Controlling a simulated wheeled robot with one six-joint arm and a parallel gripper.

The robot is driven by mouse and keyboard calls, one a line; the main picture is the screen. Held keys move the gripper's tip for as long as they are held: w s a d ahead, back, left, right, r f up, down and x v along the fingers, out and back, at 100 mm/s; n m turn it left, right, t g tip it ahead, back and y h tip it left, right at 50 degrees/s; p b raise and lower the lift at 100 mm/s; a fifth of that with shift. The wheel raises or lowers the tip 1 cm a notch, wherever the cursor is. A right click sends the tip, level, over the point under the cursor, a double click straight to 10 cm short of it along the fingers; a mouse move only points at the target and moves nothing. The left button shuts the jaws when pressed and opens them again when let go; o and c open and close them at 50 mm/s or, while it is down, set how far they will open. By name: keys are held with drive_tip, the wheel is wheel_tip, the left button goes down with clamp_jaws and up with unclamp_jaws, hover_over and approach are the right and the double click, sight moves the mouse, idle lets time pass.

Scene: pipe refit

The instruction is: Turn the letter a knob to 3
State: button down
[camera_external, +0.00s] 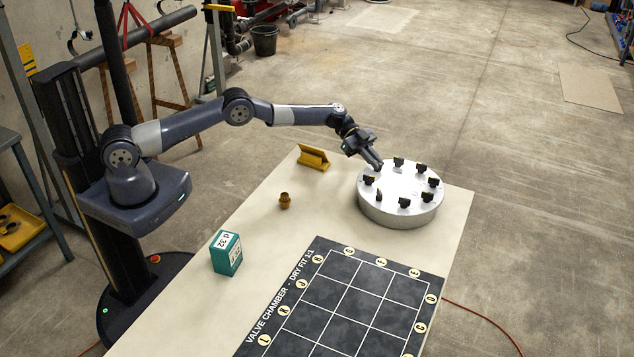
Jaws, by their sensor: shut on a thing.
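A round silver drum (398,212) stands on the table with several small black knobs around its top, among them one at the back (398,162) and one at the front (404,203). My gripper (377,167) reaches down from the upper left to the drum's back-left rim. It is shut on a knob there, which the fingers mostly hide. The letters and numbers by the knobs are too small to read, so I cannot tell which one is knob a or where any knob points.
On the pale table (250,290) are a yellow angled holder (313,158), a small brass fitting (285,201), a teal box (227,253) with white labels, and a dark gridded mat (345,300) in front of the drum. The table between the fitting and the drum is clear.

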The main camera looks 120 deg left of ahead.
drive_tip(key=shift+r, duration=0.1)
drive_tip(key=c, duration=1.5)
unclamp_jaws()
drive_tip(key=b+v, duration=0.1)
drive_tip(key=v, duration=0.9)
drive_tip(key=shift+s+a+b, duration=0.15)
drive_tip(key=shift+s+b, duration=0.15)
drive_tip(key=shift+s, duration=0.1)
